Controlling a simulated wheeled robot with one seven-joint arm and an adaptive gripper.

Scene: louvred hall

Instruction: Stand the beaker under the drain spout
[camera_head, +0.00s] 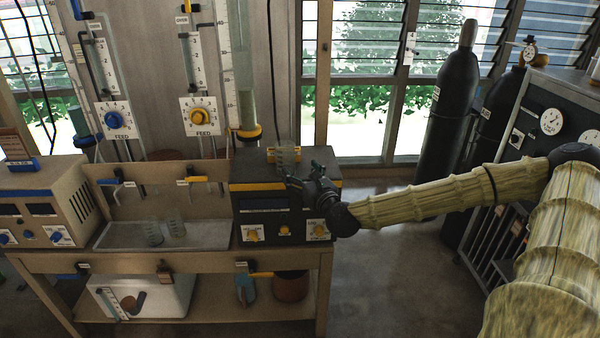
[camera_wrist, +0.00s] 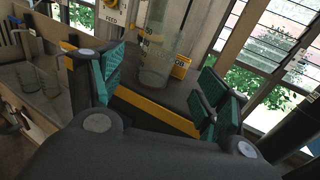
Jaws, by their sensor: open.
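A clear glass beaker (camera_head: 287,157) stands upright on top of the dark control box (camera_head: 262,166) at the right of the bench. In the wrist view the beaker (camera_wrist: 157,62) shows ahead of and between my teal finger pads. My gripper (camera_head: 302,174) is open at the box's right side; its fingers also show in the wrist view (camera_wrist: 158,92), apart with nothing clearly between them. Two spouts, one with a blue handle (camera_head: 116,182) and one with a yellow handle (camera_head: 192,180), project above the sink tray (camera_head: 120,242). Which is the drain spout, I cannot tell.
Two glass vessels (camera_head: 154,232) stand in the tray. Tall feed columns with a blue dial (camera_head: 114,120) and a yellow dial (camera_head: 199,116) rise behind the bench. A dark gas cylinder (camera_head: 449,130) stands by the window. The floor right of the bench is clear.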

